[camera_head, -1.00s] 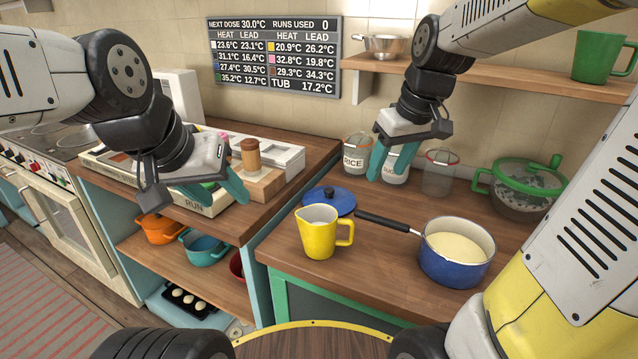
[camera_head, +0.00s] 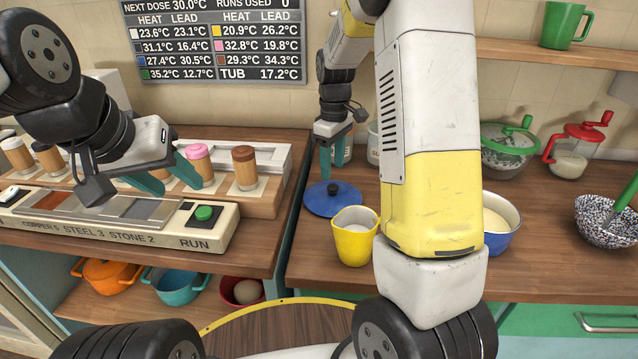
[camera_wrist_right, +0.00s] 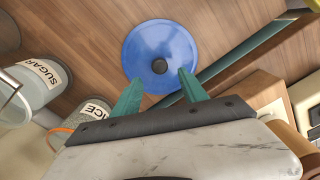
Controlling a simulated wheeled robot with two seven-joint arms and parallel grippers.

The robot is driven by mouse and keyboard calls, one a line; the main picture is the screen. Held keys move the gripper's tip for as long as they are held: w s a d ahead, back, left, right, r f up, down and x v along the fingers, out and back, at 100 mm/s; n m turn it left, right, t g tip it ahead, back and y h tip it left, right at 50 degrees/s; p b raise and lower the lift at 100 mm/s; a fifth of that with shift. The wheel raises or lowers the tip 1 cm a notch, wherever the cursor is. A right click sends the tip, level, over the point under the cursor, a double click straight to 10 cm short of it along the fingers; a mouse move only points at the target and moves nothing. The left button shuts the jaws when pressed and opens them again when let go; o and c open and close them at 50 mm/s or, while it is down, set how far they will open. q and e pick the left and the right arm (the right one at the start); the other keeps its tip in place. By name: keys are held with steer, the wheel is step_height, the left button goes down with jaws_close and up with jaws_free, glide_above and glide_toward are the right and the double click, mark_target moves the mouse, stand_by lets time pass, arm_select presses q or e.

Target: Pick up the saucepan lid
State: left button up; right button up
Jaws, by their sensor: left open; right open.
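The saucepan lid (camera_head: 332,199) is blue with a dark knob and lies flat on the wooden counter behind the yellow jug. It also shows in the right wrist view (camera_wrist_right: 160,52), just beyond my fingertips. My right gripper (camera_head: 332,165) is open and empty above the lid, with its teal fingers pointing down; in the right wrist view its fingers (camera_wrist_right: 158,88) are spread on either side of the lid's near edge. My left gripper (camera_head: 170,182) is open and empty over the left counter. The blue saucepan (camera_head: 500,222) is partly hidden behind my right arm.
A yellow jug (camera_head: 355,238) stands just in front of the lid. Sugar (camera_wrist_right: 40,78) and rice (camera_wrist_right: 92,112) jars stand close to my right gripper. A speckled bowl (camera_head: 603,222) is at the right. The counter between saucepan and bowl is clear.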

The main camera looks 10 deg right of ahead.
mark_target(333, 186)
step_height(333, 186, down, 6)
steer(key=shift+d+f, duration=0.1)
steer(key=shift+f, duration=0.05)
jaws_close()
stand_by(0.3)
